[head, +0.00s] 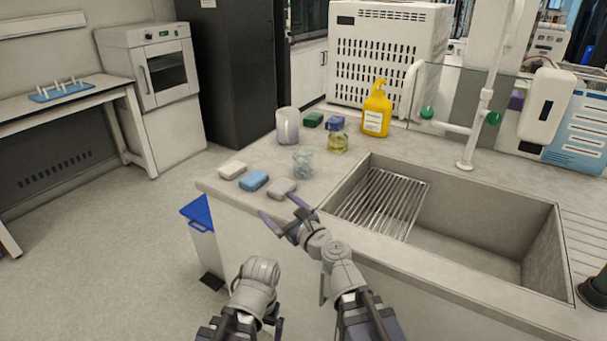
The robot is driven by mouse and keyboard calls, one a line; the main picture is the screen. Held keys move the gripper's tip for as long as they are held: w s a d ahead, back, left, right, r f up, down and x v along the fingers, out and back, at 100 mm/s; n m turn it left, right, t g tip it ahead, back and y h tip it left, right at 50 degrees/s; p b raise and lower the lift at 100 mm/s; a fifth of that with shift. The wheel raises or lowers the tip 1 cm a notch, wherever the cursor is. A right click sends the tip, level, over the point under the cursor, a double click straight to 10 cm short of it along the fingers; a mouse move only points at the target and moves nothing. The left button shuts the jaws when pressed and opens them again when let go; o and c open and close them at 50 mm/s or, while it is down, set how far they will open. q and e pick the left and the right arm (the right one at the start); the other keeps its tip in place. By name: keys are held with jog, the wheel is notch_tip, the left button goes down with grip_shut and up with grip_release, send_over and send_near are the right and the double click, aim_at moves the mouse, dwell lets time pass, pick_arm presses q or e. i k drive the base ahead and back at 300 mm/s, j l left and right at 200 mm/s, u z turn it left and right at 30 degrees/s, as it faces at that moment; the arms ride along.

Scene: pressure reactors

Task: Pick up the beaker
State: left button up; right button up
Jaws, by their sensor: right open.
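A small clear glass beaker (303,160) stands upright on the grey counter, left of the sink. Behind it, slightly right, stands another glass vessel with yellow liquid (337,142). My right gripper (277,206) is open and empty at the counter's front edge, nearer to me than the clear beaker and apart from it. One of its fingers overlaps the counter edge near the grey sponge in the picture. Part of my left arm shows at the bottom, but its gripper is not visible.
White (232,170), blue (254,181) and grey (282,188) sponges lie along the counter's front left. A whitish cylinder (288,126), green (312,120) and dark blue (335,123) blocks and a yellow bottle (377,110) stand behind. The sink (480,225) with its rack lies right.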

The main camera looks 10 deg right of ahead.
aim_at(302, 156)
jog(key=i+j+z, duration=0.1)
jog(key=j+z, duration=0.2)
jog(key=j, duration=0.3)
jog(key=j+z, duration=0.35)
jog(key=j, duration=0.2)
jog(key=i+l, duration=0.15)
jog(key=i, duration=0.4)
